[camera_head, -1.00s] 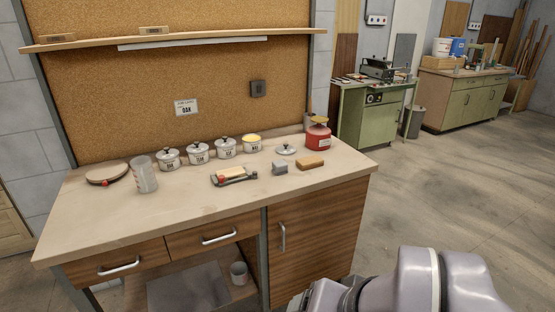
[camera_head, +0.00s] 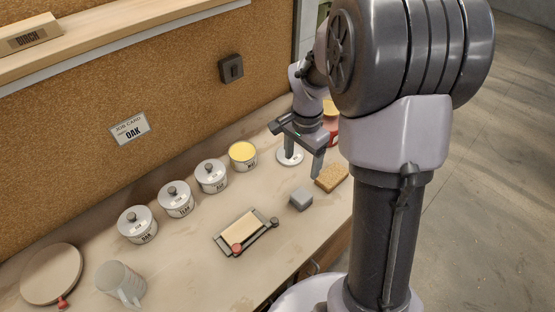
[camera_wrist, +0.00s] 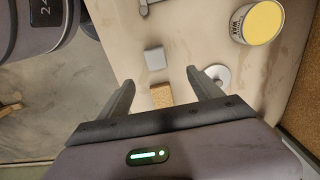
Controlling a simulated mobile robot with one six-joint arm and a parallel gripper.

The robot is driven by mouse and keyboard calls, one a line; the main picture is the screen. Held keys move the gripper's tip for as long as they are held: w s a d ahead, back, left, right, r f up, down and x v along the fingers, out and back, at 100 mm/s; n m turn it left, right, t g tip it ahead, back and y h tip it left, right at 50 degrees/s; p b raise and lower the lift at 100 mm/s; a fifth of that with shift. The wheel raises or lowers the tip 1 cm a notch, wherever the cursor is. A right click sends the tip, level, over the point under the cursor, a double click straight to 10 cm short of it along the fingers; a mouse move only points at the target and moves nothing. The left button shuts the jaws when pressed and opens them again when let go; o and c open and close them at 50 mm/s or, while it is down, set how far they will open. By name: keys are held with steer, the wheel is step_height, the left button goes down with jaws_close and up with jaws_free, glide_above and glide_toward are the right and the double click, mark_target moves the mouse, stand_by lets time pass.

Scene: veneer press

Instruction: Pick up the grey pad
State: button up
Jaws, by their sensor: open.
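The grey pad (camera_head: 300,199), a small grey block, lies on the workbench (camera_head: 205,265) near its front edge, left of a tan sponge-like block (camera_head: 331,177). My gripper (camera_head: 303,165) is open and empty above the bench, behind the grey pad and pointing down. In the wrist view, the grey pad (camera_wrist: 155,58) lies a little beyond the fingertips (camera_wrist: 160,77), and the tan block (camera_wrist: 161,95) shows between the fingers. Neither finger appears to touch the pad, and nothing covers it.
A loose lid (camera_head: 290,156) lies close to my gripper. An open tin with yellow contents (camera_head: 243,156) and several lidded pots (camera_head: 175,199) stand along the back. A clamp-like holder with a pale block (camera_head: 243,231) lies left of the pad. A red can (camera_head: 332,134) is partly hidden.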

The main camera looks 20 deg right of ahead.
mark_target(302, 195)
steer(key=f+b, duration=0.1)
steer(key=f, duration=0.3)
steer(key=s+f+b, duration=0.1)
steer(key=f, duration=0.2)
steer(key=f+b, duration=0.1)
steer(key=f, duration=0.3)
steer(key=shift+s+d+f+b, duration=0.15)
steer(key=shift+f+b, duration=0.15)
steer(key=shift+f, duration=0.05)
step_height(302, 195, down, 5)
steer(key=shift+d+f+b, duration=0.1)
steer(key=shift+d+b, duration=0.05)
steer(key=shift+b, duration=0.9)
steer(key=c, duration=1.5)
steer(key=shift+o, duration=0.2)
steer(key=shift+r, duration=0.2)
